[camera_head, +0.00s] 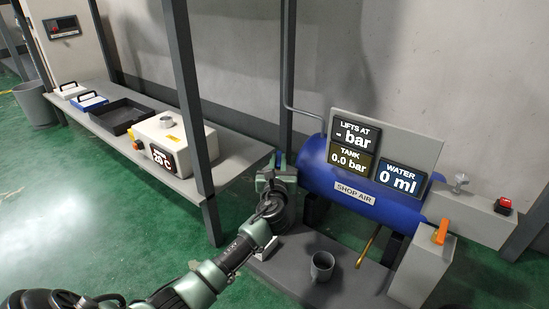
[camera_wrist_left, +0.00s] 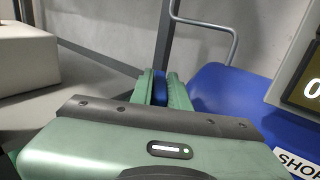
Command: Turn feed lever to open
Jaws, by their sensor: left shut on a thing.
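My left gripper (camera_head: 277,170) is at the left end of the blue SHOP AIR tank (camera_head: 345,188). In the left wrist view its two green fingers (camera_wrist_left: 161,88) are closed on a narrow blue piece (camera_wrist_left: 160,87), which looks like the handle of the feed lever. A bit of this blue piece shows above the fingers in the head view (camera_head: 279,159). The rest of the lever is hidden by the gripper, so its angle cannot be told. My right gripper is not in view.
Signs on the tank's panel read "- bar", "0.0 bar" and "0 ml". An orange lever (camera_head: 441,231) and a red button (camera_head: 503,206) are at the right. A grey cup (camera_head: 322,266) stands on the base plate. A bench (camera_head: 225,160) with a post is at the left.

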